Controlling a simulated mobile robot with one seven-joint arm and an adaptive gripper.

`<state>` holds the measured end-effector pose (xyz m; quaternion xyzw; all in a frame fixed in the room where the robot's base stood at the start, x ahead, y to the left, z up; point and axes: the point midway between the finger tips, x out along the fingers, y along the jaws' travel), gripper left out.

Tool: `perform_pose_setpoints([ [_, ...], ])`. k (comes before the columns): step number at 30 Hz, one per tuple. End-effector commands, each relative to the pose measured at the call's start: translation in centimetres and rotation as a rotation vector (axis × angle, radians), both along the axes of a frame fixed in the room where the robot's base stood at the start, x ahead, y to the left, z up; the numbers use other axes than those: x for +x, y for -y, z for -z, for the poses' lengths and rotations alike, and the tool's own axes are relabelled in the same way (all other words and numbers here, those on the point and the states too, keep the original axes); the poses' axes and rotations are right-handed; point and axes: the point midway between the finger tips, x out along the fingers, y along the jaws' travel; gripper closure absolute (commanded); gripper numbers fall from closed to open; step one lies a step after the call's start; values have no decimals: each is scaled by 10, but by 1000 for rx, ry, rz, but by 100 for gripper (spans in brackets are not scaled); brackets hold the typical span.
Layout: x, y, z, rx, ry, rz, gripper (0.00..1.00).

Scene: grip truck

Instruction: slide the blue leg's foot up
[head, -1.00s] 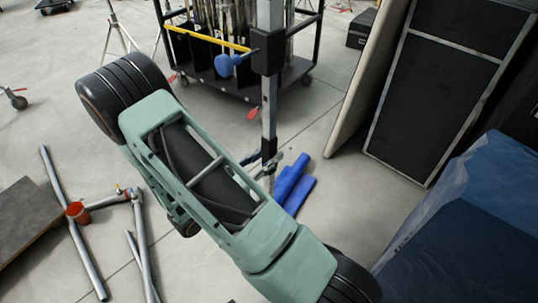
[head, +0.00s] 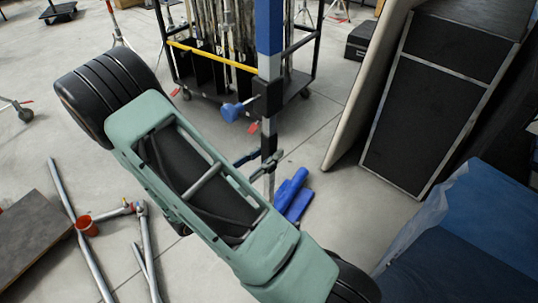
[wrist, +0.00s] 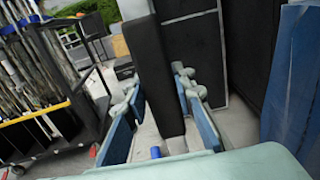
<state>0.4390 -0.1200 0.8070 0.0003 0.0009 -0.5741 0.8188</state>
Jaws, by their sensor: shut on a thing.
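The blue leg (head: 269,28) stands upright as a post in the head view, blue at the top. Below the blue is a black collar (head: 268,98) with a blue knob (head: 232,111) sticking out left. A grey tube runs down from the collar to a black lower section (head: 268,138), likely the foot. My gripper (head: 262,160) is shut around this lower part, its blue fingers on both sides. In the wrist view a dark upright bar (wrist: 155,75) passes between my fingers. The exact contact is hard to see.
Blue objects (head: 292,193) lie on the floor behind the post. A wheeled cart with a yellow bar (head: 210,53) stands behind. Black cases (head: 425,100) and a pale panel (head: 365,95) are at the right. Metal tubes (head: 75,220) lie on the floor at left.

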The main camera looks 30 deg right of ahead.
Motion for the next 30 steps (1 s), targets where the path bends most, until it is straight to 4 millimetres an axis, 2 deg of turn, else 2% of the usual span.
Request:
perform_pose_setpoints([
  [1, 1, 0, -9, -8, 3, -1, 100],
  [10, 1, 0, -9, -9, 4, -2, 100],
  [11, 1, 1, -9, -9, 4, -2, 75],
  [16, 1, 0, -7, -5, 3, -1, 58],
  [25, 0, -2, -6, -2, 2, -1, 58],
  [30, -6, -21, -5, -1, 3, -5, 58],
])
